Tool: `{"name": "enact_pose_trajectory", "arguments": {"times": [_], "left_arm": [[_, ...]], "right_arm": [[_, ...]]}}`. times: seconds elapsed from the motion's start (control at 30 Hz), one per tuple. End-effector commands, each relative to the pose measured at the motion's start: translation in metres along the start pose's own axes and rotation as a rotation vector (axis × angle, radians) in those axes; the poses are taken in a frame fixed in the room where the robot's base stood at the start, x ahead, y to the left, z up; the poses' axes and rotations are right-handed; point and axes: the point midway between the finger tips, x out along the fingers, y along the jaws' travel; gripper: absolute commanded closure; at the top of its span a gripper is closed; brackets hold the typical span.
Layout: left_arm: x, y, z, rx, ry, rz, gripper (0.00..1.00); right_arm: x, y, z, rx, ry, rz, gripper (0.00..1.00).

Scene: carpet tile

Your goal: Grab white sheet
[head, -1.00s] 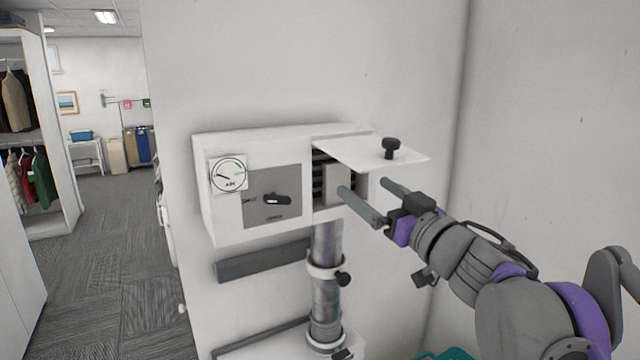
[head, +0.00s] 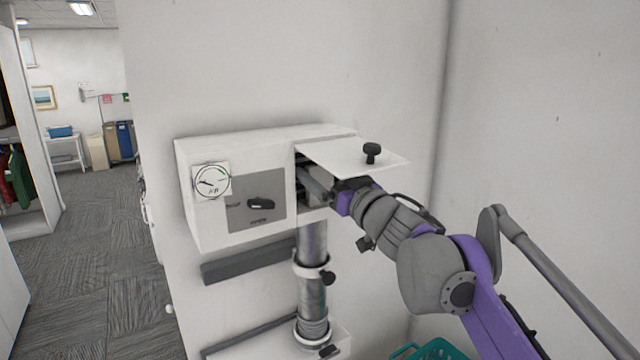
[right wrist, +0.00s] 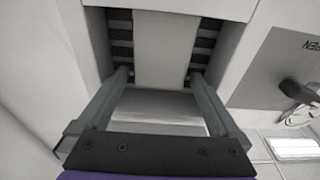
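A pale, flat sheet-like panel (right wrist: 165,45) stands inside the open slot of a white wall box (head: 235,145), with dark slats on both sides of it. My right gripper (head: 312,182) reaches into the slot under the raised lid. In the right wrist view its two fingers (right wrist: 157,82) are apart, one on each side of the panel's near end. The gripper looks open; whether a finger touches the panel cannot be told. In the head view the fingers and the box wall hide most of the panel. My left gripper is not in view.
A white lid (head: 350,155) with a black knob (head: 372,153) sticks out above my right gripper. A dial (head: 211,181) and a dark handle (head: 261,203) are on the box front. A metal pipe (head: 311,285) runs below. A teal basket (head: 440,350) sits low down.

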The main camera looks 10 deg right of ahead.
Motion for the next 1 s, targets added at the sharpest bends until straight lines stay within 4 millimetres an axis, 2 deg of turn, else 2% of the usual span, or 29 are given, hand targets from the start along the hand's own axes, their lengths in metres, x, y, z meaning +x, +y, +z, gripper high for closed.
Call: {"name": "enact_pose_trajectory", "arguments": {"times": [0.03,0.07,0.4,0.87,1.0], "left_arm": [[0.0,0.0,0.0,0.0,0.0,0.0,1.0],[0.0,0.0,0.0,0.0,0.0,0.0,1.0],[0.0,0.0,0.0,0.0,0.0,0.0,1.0],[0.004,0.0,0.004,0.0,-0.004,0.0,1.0],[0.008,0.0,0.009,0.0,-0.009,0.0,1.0]], "right_arm": [[0.0,0.0,0.0,0.0,0.0,0.0,0.09],[0.0,0.0,0.0,0.0,0.0,0.0,0.14],[0.0,0.0,0.0,0.0,0.0,0.0,0.76],[0.0,0.0,-0.006,0.0,-0.001,-0.001,0.78],[-0.022,0.001,-0.007,-0.001,-0.003,0.002,0.78]]}}
